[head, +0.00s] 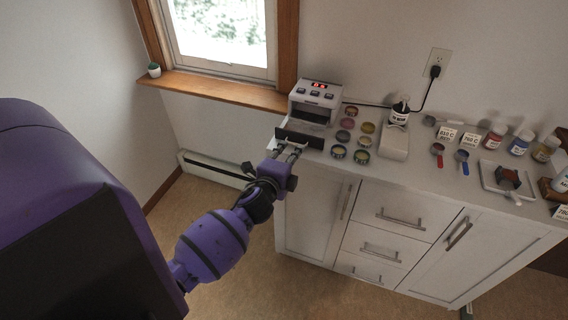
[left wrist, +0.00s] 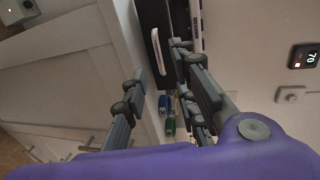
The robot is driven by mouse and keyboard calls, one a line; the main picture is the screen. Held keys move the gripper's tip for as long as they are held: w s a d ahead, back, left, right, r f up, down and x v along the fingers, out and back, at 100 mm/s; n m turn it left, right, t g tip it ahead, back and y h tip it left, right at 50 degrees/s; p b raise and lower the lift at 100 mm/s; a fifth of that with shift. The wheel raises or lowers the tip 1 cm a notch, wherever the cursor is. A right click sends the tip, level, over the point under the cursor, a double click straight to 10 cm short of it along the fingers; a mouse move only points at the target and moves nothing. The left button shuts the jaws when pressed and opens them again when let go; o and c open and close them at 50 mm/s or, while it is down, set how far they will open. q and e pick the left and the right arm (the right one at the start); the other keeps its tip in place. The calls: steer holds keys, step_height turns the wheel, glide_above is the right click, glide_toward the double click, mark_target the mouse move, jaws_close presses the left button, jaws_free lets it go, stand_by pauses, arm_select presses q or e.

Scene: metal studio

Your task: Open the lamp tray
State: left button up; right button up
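The lamp (head: 318,94) is a small white box with a red display and several buttons, at the left end of the counter. Its tray (head: 300,138) has a dark front panel, which stands out in front of the lamp body at the counter's left edge. In the left wrist view the dark panel carries a pale bar handle (left wrist: 157,52). My left gripper (head: 287,152) is just in front of the panel. Its fingers (left wrist: 163,100) are spread apart with nothing gripped between them, and the handle lies ahead of them. My right gripper is not in view.
Scoops, labels, bottles and a white tray (head: 490,180) fill the counter's right side. Cabinet doors and drawers (head: 391,218) lie below. Floor is clear left of the cabinet.

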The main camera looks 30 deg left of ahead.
arm_select(q)
steer(key=v, duration=0.6)
steer(key=shift+s, duration=0.15)
steer(key=shift+d, duration=0.1)
steer(key=s+d+f+n+g+h, duration=0.3)
steer(key=s+d+f+n, duration=0.55)
steer(key=s+f, duration=0.25)
steer(key=s+d+f+n+g, duration=0.1)
steer(key=s+d+f+n, duration=0.2)
steer(key=s, duration=0.7)
steer(key=s+d+f+n+g+p, duration=0.1)
steer(key=s+d+f+n+g, duration=0.1)
steer(key=s+f, duration=0.4)
steer(key=s+d+n, duration=0.1)
steer(key=s, duration=0.3)
steer(key=shift+s+d+h, duration=0.2)
steer(key=shift+h, duration=0.2)
